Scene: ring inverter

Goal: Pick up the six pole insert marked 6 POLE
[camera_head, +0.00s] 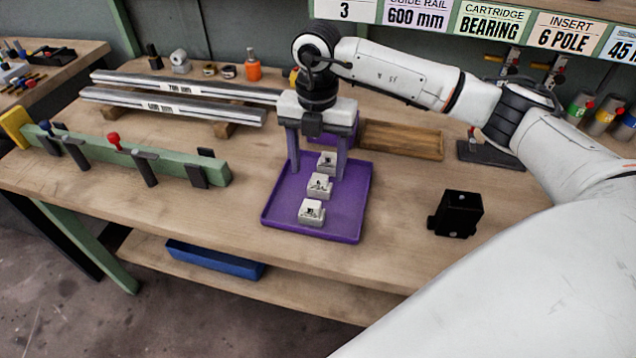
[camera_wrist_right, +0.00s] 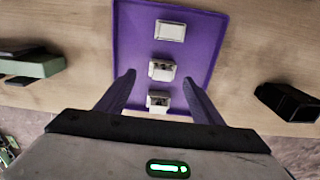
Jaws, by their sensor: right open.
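Three small whitish inserts with dark markings sit in a row on a purple tray (camera_head: 348,222): a near one (camera_head: 311,212), a middle one (camera_head: 319,186) and a far one (camera_head: 327,161). Their markings are too small to read. My right gripper (camera_head: 318,172) points down over the far part of the tray. Its purple fingers are open and empty, with the far insert seen between them. In the right wrist view the open fingers (camera_wrist_right: 159,77) flank the row, and the three inserts (camera_wrist_right: 170,31) all show. My left gripper is not in view.
A black block (camera_head: 457,214) stands right of the tray. A green rail (camera_head: 120,155) with clamps and two metal guide rails (camera_head: 175,104) lie to the left. Bare tabletop surrounds the tray's near side.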

